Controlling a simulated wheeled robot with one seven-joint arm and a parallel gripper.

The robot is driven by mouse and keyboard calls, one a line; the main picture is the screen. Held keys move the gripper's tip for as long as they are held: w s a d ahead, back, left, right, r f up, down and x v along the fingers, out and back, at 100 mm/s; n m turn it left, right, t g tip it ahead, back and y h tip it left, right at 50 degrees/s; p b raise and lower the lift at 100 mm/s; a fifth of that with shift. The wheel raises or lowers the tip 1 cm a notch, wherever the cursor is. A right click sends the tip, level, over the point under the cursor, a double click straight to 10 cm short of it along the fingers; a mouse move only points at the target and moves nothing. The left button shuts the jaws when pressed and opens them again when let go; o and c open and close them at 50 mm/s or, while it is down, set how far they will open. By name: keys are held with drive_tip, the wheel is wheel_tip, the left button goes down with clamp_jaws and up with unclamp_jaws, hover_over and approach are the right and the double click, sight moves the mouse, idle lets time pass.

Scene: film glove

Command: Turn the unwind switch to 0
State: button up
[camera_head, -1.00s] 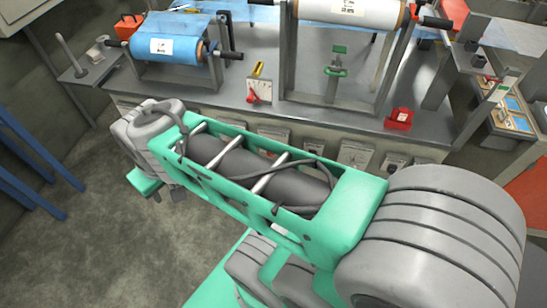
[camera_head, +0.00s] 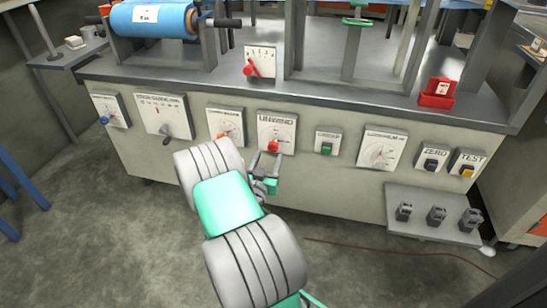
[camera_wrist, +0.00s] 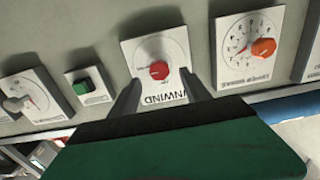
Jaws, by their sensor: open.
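The unwind switch is a red knob (camera_head: 273,147) on a white plate (camera_head: 290,128) marked UNWIND, on the front panel of the machine. My gripper (camera_head: 265,162) is in front of this plate, at its lower left in the head view. In the wrist view the red knob (camera_wrist: 159,70) lies just beyond and between the two fingers of my gripper (camera_wrist: 160,88), and the plate's lettering appears upside down. The fingers are open, with nothing between them visibly gripped. I cannot tell whether they touch the knob. The knob's exact pointer setting is too small to read.
An orange-knob dial (camera_head: 224,136) sits left of the unwind plate, and a green button (camera_head: 326,148) sits right. More dials and switches line the panel (camera_head: 350,195). A shelf with several grey switches (camera_head: 433,230) juts out at lower right.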

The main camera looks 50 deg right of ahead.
sight(272, 148)
drive_tip(key=x, duration=0.7)
drive_tip(key=shift+r, duration=0.15)
drive_tip(key=shift+a, duration=0.1)
drive_tip(key=shift+w, duration=0.1)
clamp_jaws()
